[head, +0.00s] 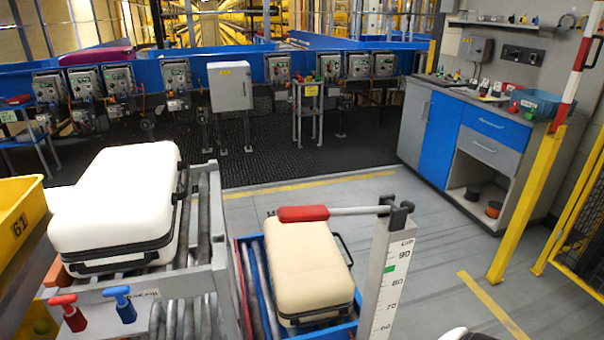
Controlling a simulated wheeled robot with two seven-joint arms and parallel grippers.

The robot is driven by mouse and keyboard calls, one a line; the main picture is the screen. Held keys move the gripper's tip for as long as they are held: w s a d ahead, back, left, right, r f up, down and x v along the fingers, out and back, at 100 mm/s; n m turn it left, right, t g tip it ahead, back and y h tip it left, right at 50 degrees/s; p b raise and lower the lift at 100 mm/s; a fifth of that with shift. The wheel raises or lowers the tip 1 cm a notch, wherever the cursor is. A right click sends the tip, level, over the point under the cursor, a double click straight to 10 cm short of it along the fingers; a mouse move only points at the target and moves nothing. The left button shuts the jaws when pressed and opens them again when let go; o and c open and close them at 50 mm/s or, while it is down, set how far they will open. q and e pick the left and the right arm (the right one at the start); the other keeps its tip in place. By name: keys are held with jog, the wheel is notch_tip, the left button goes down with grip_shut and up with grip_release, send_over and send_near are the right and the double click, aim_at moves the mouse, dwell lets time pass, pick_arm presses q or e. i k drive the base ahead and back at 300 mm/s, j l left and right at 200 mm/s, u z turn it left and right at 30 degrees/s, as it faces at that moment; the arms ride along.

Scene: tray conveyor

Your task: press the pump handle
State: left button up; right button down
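The pump handle is a grey bar with a red grip (302,213). It lies nearly level, running left from a dark bracket on top of a pale grey post (388,272) with a height scale and a green mark. The red grip is above the far end of a cream suitcase (311,276), which lies in a blue-sided roller tray (347,331) beside the post. Neither of my grippers is clearly in view. A small white and black part at the bottom edge, right of the post, is too cut off to identify.
A white suitcase (120,198) lies on a roller conveyor (205,212) at the left. Red (69,313) and blue (119,303) handles are on its front. A yellow bin (20,228) is far left. A blue and grey cabinet (458,130) stands back right. Floor right of the post is clear.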

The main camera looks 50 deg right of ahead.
aim_at(320, 213)
jog(key=l+z, duration=0.1)
jog(key=z, duration=1.4)
